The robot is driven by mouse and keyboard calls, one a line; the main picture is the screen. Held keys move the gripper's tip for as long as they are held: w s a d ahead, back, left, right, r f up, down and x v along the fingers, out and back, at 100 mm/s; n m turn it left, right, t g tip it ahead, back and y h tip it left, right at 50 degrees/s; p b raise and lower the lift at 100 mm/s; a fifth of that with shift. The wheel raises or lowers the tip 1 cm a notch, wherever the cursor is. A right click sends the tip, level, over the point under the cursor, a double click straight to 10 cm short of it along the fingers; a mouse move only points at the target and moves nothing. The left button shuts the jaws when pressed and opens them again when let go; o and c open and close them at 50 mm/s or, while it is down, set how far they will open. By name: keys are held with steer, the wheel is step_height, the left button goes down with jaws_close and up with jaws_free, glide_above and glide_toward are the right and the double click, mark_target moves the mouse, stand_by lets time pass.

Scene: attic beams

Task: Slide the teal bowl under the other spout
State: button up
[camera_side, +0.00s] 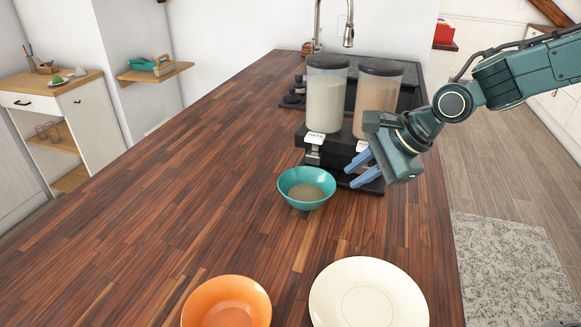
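The teal bowl (306,204) stands upright on the wooden counter, in front of and below the left spout (313,155), with a greyish-brown fill inside. I cannot tell whether it is exactly beneath that spout. The dispenser has a left canister (326,95) with pale contents and a right canister (378,98) with brownish contents. A small pale label (361,146) shows under the right canister; the right spout is mostly hidden behind my gripper. My gripper (351,178) is open and empty, its blue fingers apart, right of the bowl and not touching it.
An orange bowl (228,305) and a cream plate (367,296) lie at the counter's near edge. The wooden counter (170,190) is clear to the left of the teal bowl. A faucet (348,36) stands behind the dispenser. The counter's right edge is close to my arm.

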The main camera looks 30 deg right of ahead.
mark_target(317, 202)
steer(key=shift+f, duration=0.1)
steer(key=shift+x, duration=6.75)
steer(key=shift+w, duration=0.15)
steer(key=shift+c, duration=0.5)
jaws_close()
